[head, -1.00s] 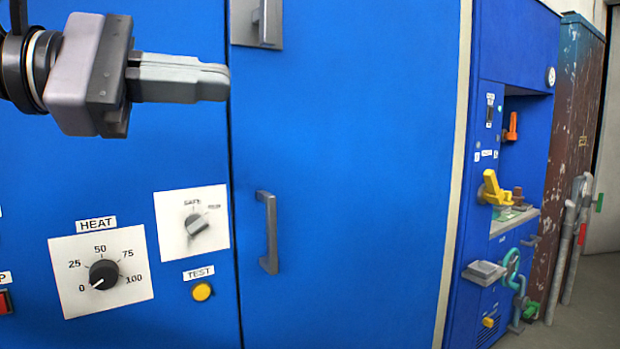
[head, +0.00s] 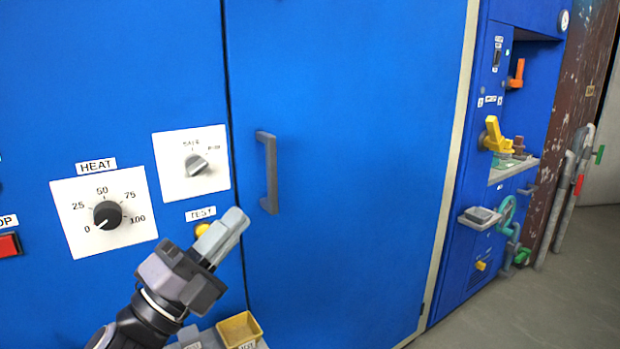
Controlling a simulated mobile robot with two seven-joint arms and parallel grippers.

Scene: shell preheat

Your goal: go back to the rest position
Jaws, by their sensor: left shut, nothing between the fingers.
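My left gripper (head: 234,218) is shut and empty. It points up and to the right in front of the blue cabinet, and its fingers partly cover the yellow TEST button (head: 202,230). I cannot tell from this view how far it is from the panel. My right gripper is out of view.
The cabinet panel carries a HEAT dial (head: 107,214) pointing near 0, a SAFE selector knob (head: 196,165) and a red button (head: 9,245). A grey door handle (head: 269,172) stands right of the gripper. A yellow bin (head: 240,329) sits low. Open floor (head: 530,310) shows at right.

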